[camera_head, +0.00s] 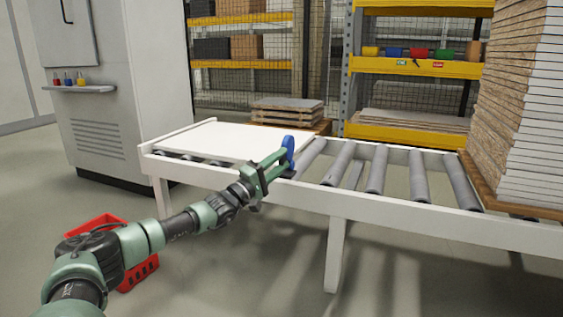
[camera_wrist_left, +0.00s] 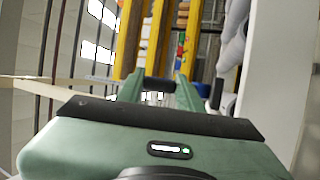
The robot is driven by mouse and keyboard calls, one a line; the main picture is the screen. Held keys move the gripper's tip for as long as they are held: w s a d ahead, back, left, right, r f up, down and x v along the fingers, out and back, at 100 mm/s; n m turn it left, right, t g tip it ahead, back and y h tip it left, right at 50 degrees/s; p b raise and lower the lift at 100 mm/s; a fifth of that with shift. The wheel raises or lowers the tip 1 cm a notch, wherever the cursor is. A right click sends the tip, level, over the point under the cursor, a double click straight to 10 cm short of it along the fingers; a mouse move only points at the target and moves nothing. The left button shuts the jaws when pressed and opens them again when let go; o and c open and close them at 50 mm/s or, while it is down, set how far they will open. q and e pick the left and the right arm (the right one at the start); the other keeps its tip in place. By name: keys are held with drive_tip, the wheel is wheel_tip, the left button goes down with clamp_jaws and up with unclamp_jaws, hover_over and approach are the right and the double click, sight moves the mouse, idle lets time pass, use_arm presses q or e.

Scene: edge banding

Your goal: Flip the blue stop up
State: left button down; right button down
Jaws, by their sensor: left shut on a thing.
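The blue stop (camera_head: 288,149) stands upright above the near side rail of the roller conveyor (camera_head: 400,200), by the right end of a white panel (camera_head: 215,139). My left gripper (camera_head: 277,163) reaches in from the lower left and is shut on the blue stop, its green fingers partly covering the stop's lower part. In the left wrist view the two fingers (camera_wrist_left: 160,90) point away from the camera, with a dark piece between them. My right gripper is not in view.
A red crate (camera_head: 138,271) stands on the floor under my left arm. A tall stack of boards (camera_head: 517,110) is at the conveyor's right end. Yellow shelving (camera_head: 415,67) and a grey cabinet (camera_head: 110,90) stand behind. The rollers right of the stop are bare.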

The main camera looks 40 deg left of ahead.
use_arm(q)
drive_tip(key=shift+a+r, duration=0.15)
drive_tip(key=shift+r, duration=0.1)
drive_tip(key=c, duration=1.1)
unclamp_jaws()
drive_tip(key=shift+o, duration=0.9)
drive_tip(key=shift+w+f, duration=0.2)
drive_tip(key=p+v, duration=0.3)
drive_tip(key=v, duration=0.3)
drive_tip(key=shift+s, duration=0.15)
drive_tip(key=shift+p+v, duration=0.3)
drive_tip(key=shift+v, duration=0.5)
